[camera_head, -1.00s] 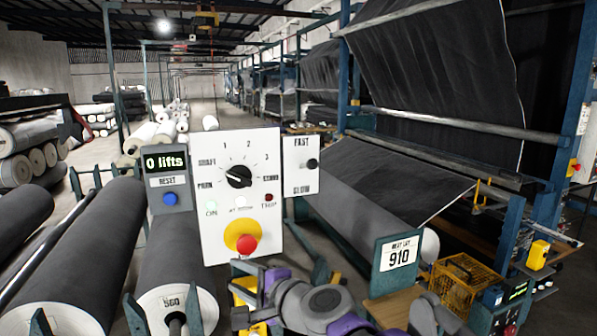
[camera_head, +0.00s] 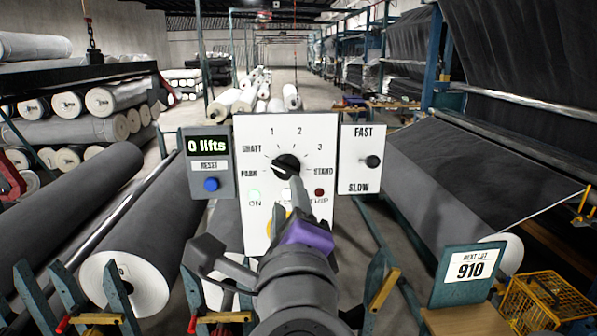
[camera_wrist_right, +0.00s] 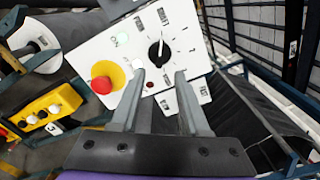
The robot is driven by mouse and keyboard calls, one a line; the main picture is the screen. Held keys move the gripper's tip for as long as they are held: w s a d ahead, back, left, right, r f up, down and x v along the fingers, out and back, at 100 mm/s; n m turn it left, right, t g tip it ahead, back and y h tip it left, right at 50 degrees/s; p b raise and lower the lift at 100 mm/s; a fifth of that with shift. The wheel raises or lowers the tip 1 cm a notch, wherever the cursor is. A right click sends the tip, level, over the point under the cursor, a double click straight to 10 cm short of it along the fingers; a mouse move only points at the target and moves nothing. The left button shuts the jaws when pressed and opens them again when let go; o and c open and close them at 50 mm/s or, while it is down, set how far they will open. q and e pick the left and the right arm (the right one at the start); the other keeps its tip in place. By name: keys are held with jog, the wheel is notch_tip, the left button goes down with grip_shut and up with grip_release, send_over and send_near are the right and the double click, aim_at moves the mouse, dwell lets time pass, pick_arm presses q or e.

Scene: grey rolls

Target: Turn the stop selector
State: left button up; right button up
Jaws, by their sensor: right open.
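The stop selector (camera_head: 288,163) is a black round knob on a white panel (camera_head: 255,135) marked SHAFT, PARK, 1, 2, 3 and STAND. Its white pointer line points left in the head view. The knob also shows in the right wrist view (camera_wrist_right: 158,54). My right gripper (camera_head: 296,183) is in front of the panel, just below the knob. In the right wrist view its fingers (camera_wrist_right: 159,74) are apart and empty, with the knob beyond the gap between their tips. I cannot tell how close the tips are to the panel. My left gripper is not in view.
A red stop button on a yellow base (camera_wrist_right: 102,83) is on the same panel. A FAST/SLOW switch plate (camera_head: 362,180) is at right; a "0 lifts" counter box (camera_head: 208,175) with a blue reset button is at left. Grey rolls (camera_head: 140,240) lie left, and a 910 sign (camera_head: 470,268) stands right.

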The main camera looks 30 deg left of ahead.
aim_at(285, 172)
jog(key=p+x, duration=0.1)
jog(key=x, duration=0.8)
grip_shut()
